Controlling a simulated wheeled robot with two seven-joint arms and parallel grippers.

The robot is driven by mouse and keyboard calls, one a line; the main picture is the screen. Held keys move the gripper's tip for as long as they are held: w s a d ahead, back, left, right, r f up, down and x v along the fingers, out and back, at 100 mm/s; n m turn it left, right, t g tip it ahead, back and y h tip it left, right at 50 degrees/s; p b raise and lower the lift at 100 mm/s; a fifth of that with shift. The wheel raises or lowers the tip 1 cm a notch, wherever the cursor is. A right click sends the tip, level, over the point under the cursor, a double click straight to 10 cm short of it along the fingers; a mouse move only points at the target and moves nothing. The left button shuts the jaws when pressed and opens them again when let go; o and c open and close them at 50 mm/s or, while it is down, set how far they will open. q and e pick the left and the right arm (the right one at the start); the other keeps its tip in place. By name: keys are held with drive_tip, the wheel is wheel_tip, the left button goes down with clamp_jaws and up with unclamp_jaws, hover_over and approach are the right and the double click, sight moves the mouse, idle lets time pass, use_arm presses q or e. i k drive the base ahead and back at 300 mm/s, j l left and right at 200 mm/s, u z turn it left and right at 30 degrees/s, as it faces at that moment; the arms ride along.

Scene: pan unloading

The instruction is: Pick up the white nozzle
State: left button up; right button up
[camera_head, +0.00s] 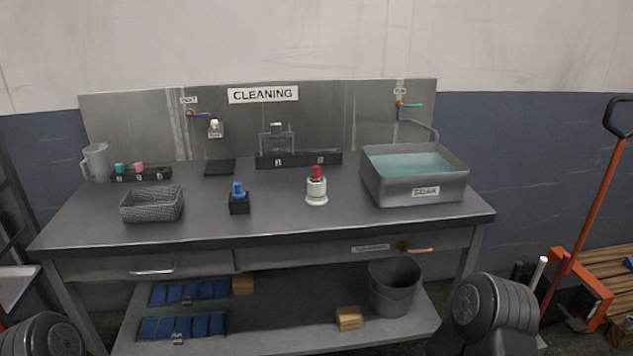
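A white, stepped, round piece (316,197) stands upright near the middle of the metal table, with a red piece (316,172) on top. A small pale item with a white top (215,128) is on the back panel, left of centre. I cannot tell for sure which of these is the white nozzle. A blue nozzle-like piece (238,190) stands in a dark block left of the white piece. Neither gripper shows; only dark rounded parts, likely my arms, appear at the lower left and lower right, well short of the tabletop.
A grey basin of bluish water (414,191) stands at the table's right. A mesh basket (152,206) and a clear jug (96,162) are at the left. A dark rack (298,160) lies along the back. The table's front strip is clear.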

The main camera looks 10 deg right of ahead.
sight(215, 124)
drive_tip(key=i+j, duration=0.9)
drive_tip(key=i, duration=0.05)
